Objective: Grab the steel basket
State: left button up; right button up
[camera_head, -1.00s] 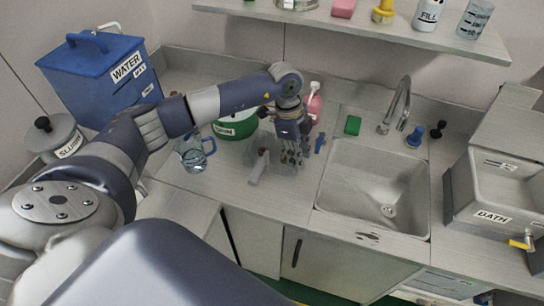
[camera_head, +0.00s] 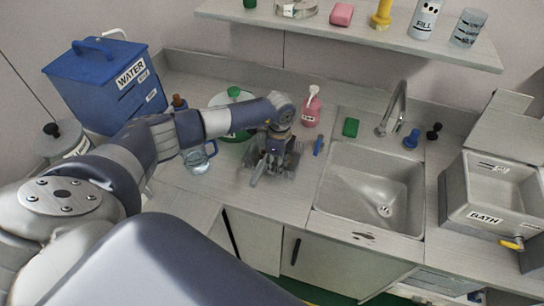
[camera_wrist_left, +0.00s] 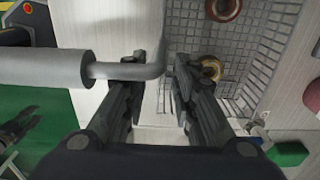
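The steel basket (camera_head: 288,169) stands on the counter left of the sink, partly hidden by my left gripper. In the left wrist view its wire mesh (camera_wrist_left: 256,48) has copper-coloured rings inside, and its grey handle (camera_wrist_left: 45,68) comes in from the left with a bent rod. My left gripper (camera_head: 268,160) is over the basket's near left part, pointing down. In the wrist view its fingers (camera_wrist_left: 158,85) are apart, with the rod's bend close to their tips; contact cannot be told. A dark finger-like shape (camera_wrist_left: 15,130), perhaps my right gripper, shows at the wrist view's left edge.
A glass jug (camera_head: 197,160) and a green-and-white tub (camera_head: 222,100) stand left of the basket. A pink bottle (camera_head: 312,108) is behind it. A blue object (camera_head: 318,146) and the sink (camera_head: 372,190) are to the right. The counter in front is clear.

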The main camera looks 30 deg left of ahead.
pick_arm(q)
jog(key=shift+f, duration=0.7)
grip_shut()
jog(key=shift+r, duration=0.1)
